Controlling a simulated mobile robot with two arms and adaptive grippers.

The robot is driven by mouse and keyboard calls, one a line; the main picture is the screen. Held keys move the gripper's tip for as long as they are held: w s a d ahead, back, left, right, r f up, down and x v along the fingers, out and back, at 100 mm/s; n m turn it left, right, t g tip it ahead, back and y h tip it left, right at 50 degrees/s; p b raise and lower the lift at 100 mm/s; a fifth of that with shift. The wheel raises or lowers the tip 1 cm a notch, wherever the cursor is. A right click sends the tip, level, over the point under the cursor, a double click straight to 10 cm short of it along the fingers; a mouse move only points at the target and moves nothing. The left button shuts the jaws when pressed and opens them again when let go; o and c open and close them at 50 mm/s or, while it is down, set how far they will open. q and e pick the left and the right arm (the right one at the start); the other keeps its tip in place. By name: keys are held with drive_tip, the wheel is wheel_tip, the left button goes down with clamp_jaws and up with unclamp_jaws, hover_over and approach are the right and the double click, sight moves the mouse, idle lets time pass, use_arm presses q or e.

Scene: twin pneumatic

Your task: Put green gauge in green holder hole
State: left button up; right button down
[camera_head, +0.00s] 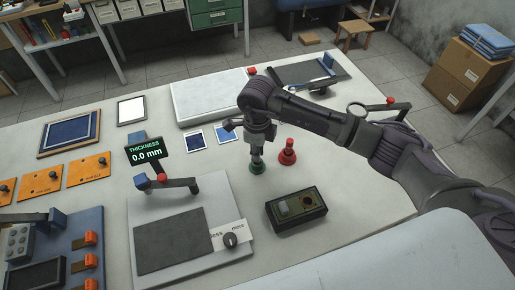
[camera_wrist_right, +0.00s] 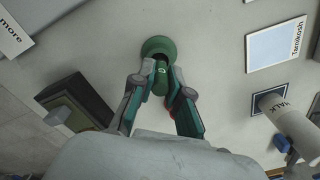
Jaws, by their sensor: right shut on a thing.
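My right gripper (camera_head: 257,155) points down over the green holder (camera_head: 258,169) on the table. In the right wrist view my right gripper (camera_wrist_right: 162,92) is shut on the green gauge (camera_wrist_right: 161,78), a small green cylinder between the fingertips. The round green holder (camera_wrist_right: 157,44) lies just beyond the fingertips, with a dark hole partly covered by the gauge. I cannot tell whether the gauge's lower end is inside the hole or just above it. My left gripper is not in view.
A red gauge and holder (camera_head: 288,153) stand close to the right of my gripper. A black and yellow meter (camera_head: 296,209) lies in front. A thickness tester (camera_head: 171,240) with a dark plate is at the left. The table between tester and meter is clear.

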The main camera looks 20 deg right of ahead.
drive_tip(key=shift+f, duration=0.25)
drive_tip(key=c, duration=1.2)
unclamp_jaws()
drive_tip(key=shift+r, duration=0.1)
drive_tip(key=shift+o, duration=0.2)
drive_tip(key=shift+r, duration=0.15)
wheel_tip(320, 180, up, 11)
drive_tip(key=b, duration=0.4)
drive_tip(key=shift+s+r, duration=0.1)
drive_tip(key=shift+r, duration=0.4)
